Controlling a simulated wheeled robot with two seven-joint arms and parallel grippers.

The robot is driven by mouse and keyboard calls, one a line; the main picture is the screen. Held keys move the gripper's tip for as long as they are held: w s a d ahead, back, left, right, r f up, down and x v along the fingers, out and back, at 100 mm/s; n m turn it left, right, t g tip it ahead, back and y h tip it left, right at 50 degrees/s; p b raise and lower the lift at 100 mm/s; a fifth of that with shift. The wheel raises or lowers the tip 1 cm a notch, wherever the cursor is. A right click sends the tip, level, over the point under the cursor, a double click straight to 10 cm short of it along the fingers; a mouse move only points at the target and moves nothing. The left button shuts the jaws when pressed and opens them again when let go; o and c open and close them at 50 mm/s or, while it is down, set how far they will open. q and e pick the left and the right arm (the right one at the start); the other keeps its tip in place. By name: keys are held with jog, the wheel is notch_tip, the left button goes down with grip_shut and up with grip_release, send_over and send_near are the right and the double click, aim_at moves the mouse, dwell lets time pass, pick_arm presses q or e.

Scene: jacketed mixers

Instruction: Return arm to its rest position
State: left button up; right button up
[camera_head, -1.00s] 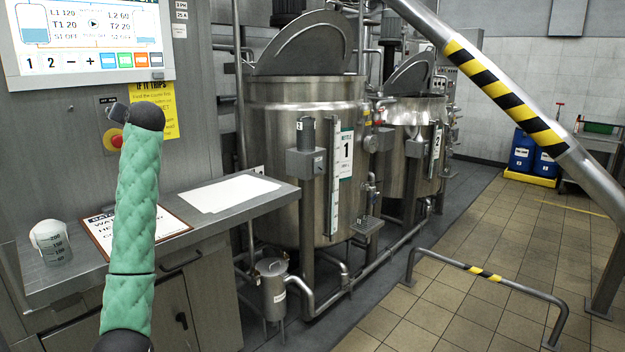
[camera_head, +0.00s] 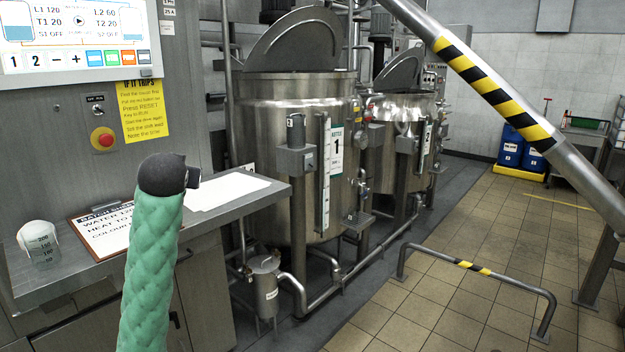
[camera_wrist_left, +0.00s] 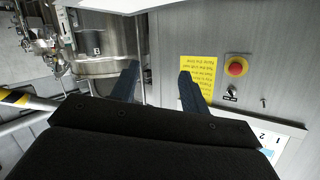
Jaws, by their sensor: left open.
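My left arm, in a green padded sleeve, rises at the lower left of the head view. Its black wrist end stands in front of the bench, and the fingers are not clear there. In the left wrist view my left gripper (camera_wrist_left: 158,82) shows two dark fingers spread apart with nothing between them. Beyond them are the yellow notice (camera_wrist_left: 200,80), the red emergency button (camera_wrist_left: 236,66) and part of a steel kettle (camera_wrist_left: 108,50). My right gripper is not in view.
The control panel (camera_head: 75,38) hangs above the steel bench (camera_head: 40,292). A beaker (camera_head: 40,243), a clipboard (camera_head: 100,232) and a white sheet (camera_head: 230,190) lie on the bench. Kettle 1 (camera_head: 270,130) stands behind. A striped pole (camera_head: 500,95) and a low floor rail (camera_head: 470,267) are at right.

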pick_arm(q)
jog(key=s+d+f+m+g+h, duration=0.1)
jog(key=s+d+f+g+h, duration=0.1)
jog(key=s+d+f, duration=0.6)
jog(key=s+d+f+m+g+h, duration=0.1)
jog(key=s+f, duration=0.4)
jog(key=f, duration=0.8)
jog(key=s+d+f+m+g+h, duration=0.1)
jog(key=s+d+f+g+h, duration=0.1)
jog(key=s+d+f, duration=0.6)
jog(key=s+d+f+g+p, duration=0.1)
jog(key=s+f+g, duration=0.5)
jog(key=s+f, duration=2)
jog(key=s, duration=0.4)
jog(key=shift+s+f+g+h, duration=0.2)
jog(key=shift+s+g+h, duration=0.1)
jog(key=shift+g+h, duration=0.1)
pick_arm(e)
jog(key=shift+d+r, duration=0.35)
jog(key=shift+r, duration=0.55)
